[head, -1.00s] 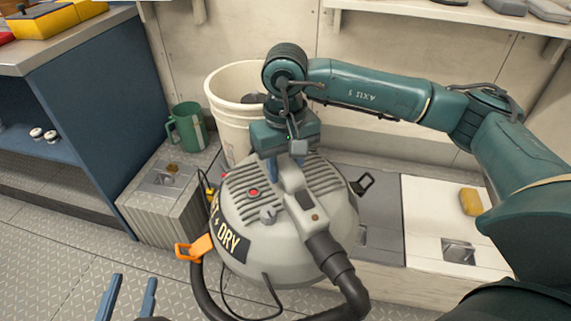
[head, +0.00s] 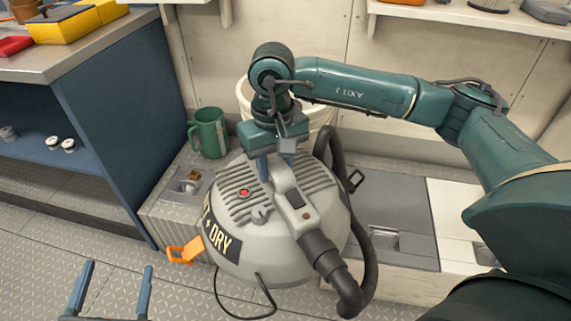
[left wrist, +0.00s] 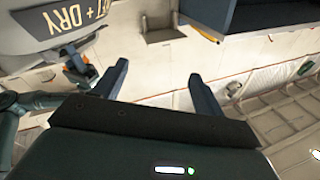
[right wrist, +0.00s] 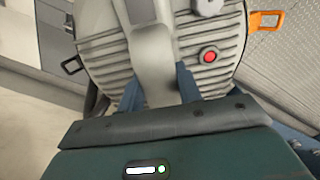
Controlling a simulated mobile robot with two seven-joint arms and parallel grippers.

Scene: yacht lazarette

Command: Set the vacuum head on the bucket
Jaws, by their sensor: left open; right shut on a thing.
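The vacuum head (head: 275,235) is a grey ribbed dome with a "WET + DRY" label, a red button, a black hose and an orange latch. My right gripper (head: 277,172) is shut on its top handle, and the right wrist view shows the handle (right wrist: 152,60) between the fingers. The cream bucket (head: 318,113) stands behind the vacuum head, mostly hidden by my right arm and the dome. I cannot tell the gap between them. My left gripper (head: 116,282) is open and empty at the lower left. The vacuum head's label also shows in the left wrist view (left wrist: 70,20).
A green mug (head: 209,133) stands on the bench left of the bucket. A blue cabinet (head: 120,130) with a yellow box (head: 62,27) on top bounds the left side. Grey and white bench lids (head: 395,205) lie to the right. A shelf (head: 470,18) hangs above.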

